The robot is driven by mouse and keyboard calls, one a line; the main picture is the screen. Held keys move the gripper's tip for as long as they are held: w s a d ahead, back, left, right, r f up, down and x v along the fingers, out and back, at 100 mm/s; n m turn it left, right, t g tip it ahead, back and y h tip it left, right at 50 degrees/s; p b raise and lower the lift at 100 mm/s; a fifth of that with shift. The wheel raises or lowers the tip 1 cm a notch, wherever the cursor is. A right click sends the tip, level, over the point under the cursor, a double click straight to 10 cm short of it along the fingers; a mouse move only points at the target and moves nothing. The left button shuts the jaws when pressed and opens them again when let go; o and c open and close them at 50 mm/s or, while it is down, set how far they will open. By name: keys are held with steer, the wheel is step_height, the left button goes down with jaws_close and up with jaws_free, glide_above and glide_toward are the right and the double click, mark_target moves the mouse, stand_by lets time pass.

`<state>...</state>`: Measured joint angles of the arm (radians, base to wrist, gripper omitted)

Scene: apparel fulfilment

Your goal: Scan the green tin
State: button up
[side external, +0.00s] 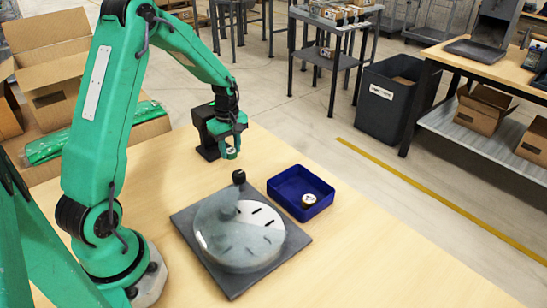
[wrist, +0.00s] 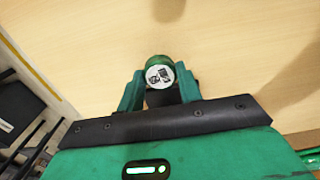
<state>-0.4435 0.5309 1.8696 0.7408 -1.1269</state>
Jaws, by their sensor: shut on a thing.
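The green tin (wrist: 159,63) is between the two fingers of my gripper (wrist: 160,88) in the wrist view. Its round end faces the camera and carries a white label with black code marks. In the side view my gripper (side external: 231,151) is shut on the tin, above the table. The tin is small there and mostly hidden by the fingers. A black upright device (side external: 206,146), which looks like a scanner, stands on the table right beside my gripper, just to its left. I cannot tell whether the label faces it.
A round turntable with a clear cover (side external: 228,247) sits on a dark square base (side external: 192,238). A blue tray (side external: 321,187) beside it holds a small tin (side external: 308,200). A black knob (side external: 239,177) stands near the cover. The table front right is clear.

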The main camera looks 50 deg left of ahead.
steer(key=shift+r, duration=0.1)
steer(key=d+r, duration=0.4)
steer(key=r, duration=0.1)
steer(key=shift+d+r, duration=0.15)
steer(key=shift+r, duration=0.1)
stand_by(0.4)
stand_by(0.5)
